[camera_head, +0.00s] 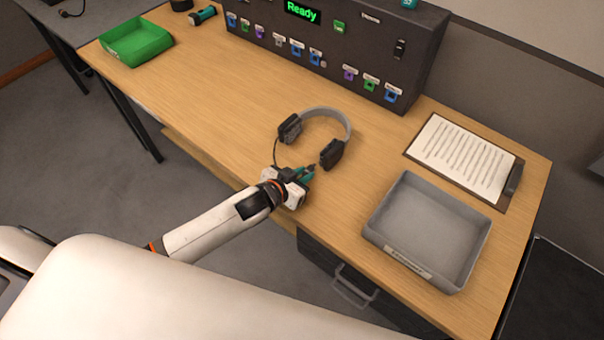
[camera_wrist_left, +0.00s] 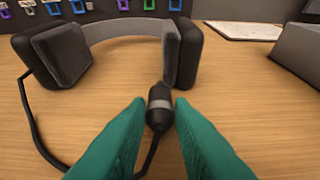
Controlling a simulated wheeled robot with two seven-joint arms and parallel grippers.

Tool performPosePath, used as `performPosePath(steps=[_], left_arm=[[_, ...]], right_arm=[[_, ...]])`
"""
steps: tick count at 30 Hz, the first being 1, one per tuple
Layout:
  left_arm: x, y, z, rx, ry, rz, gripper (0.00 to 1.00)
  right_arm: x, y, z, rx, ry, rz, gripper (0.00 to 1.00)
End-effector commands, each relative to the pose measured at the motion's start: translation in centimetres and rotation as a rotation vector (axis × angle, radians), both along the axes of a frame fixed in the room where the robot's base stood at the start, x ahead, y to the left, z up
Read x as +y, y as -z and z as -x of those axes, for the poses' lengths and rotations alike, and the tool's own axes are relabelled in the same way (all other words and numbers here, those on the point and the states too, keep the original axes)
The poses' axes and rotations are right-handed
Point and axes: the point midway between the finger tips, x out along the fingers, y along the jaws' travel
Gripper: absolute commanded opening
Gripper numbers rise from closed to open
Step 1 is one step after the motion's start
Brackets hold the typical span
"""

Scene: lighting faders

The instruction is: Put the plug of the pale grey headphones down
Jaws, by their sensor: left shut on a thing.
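The pale grey headphones (camera_head: 326,117) lie on the wooden table, with a grey band and dark ear cups. They also show at the top of the left wrist view (camera_wrist_left: 115,40). A dark cable runs from the left ear cup down to the plug. My left gripper (camera_head: 308,172) is just in front of the headphones, near the table's front edge. Its green fingers (camera_wrist_left: 159,120) are shut on the black plug (camera_wrist_left: 159,105), which has a grey ring around it. Whether the plug touches the table is hard to tell. My right gripper is not in view.
A grey tray (camera_head: 378,238) stands on the table at right, with a clipboard (camera_head: 462,155) behind it. A dark panel (camera_head: 335,45) with several coloured sockets and a "Ready" display stands at the back. A green tray (camera_head: 137,59) is at far left. The table's middle left is clear.

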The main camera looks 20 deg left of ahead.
Motion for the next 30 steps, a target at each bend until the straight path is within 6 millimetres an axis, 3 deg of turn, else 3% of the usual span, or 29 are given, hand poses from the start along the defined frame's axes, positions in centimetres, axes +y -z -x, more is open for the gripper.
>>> performPosePath(steps=[5,6,10,22,30], left_arm=[[0.0,0.7,0.0,0.001,0.0,0.0,0.0],[0.0,0.7,0.0,0.0,0.0,0.001,0.22],[0.0,0.6,0.0,0.0,0.0,0.001,0.42],[0.1,-0.4,0.1,0.0,0.0,-0.001,0.42],[1.7,-2.5,4.9,0.002,0.0,0.001,0.42]], right_arm=[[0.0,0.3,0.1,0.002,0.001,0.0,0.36],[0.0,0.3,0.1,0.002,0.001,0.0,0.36],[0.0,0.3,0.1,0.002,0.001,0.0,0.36],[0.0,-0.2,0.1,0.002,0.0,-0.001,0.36],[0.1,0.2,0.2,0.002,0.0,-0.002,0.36]])
